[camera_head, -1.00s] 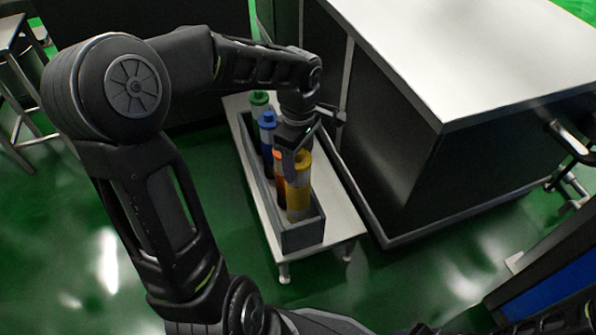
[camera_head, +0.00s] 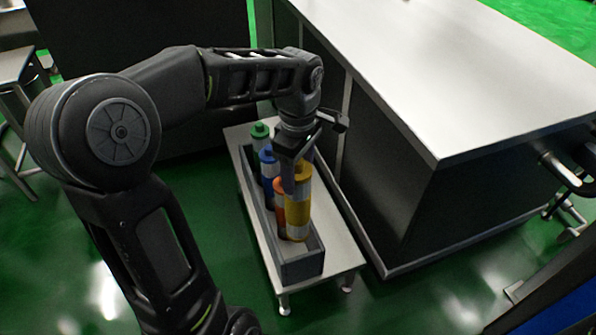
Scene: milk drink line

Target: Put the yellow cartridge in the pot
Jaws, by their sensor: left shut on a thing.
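No pot shows in this view, and my right gripper is out of view.
Orange (camera_head: 279,207), blue (camera_head: 268,163) and green (camera_head: 260,135) cartridges stand in the same box, close behind the yellow one. The box rests on a low white table (camera_head: 342,258). A large dark counter with a pale top (camera_head: 460,75) stands close on the right.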

